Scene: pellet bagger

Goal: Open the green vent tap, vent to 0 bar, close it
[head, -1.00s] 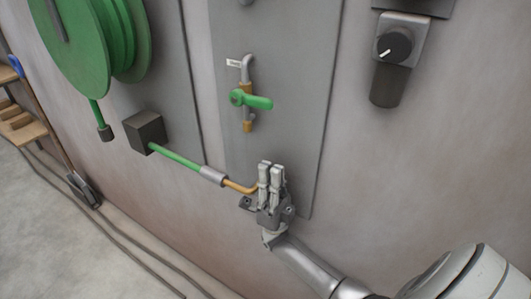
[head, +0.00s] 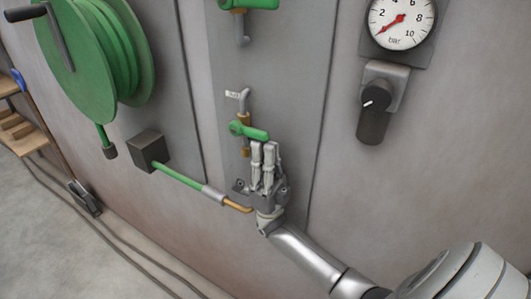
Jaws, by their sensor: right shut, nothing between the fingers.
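The green vent tap (head: 250,132) sits on a short brass and grey pipe with a small white label, on the grey wall panel. Its lever lies roughly level, crosswise to the upright pipe, with its free end to the right. My right gripper (head: 264,147) is shut and empty, fingers pointing up, with the tips just below the lever's free end. Whether they touch it I cannot tell. The pressure gauge (head: 411,24) is at the top right; its red needle points lower left, below the 2, near the low end. My left gripper is not in view.
Another green handle (head: 262,3) is cut off at the top edge. A green hose with a brass end (head: 236,206) passes close left of my right gripper. A black knob (head: 376,98) is below the gauge. A green hose reel (head: 85,55) is at the left.

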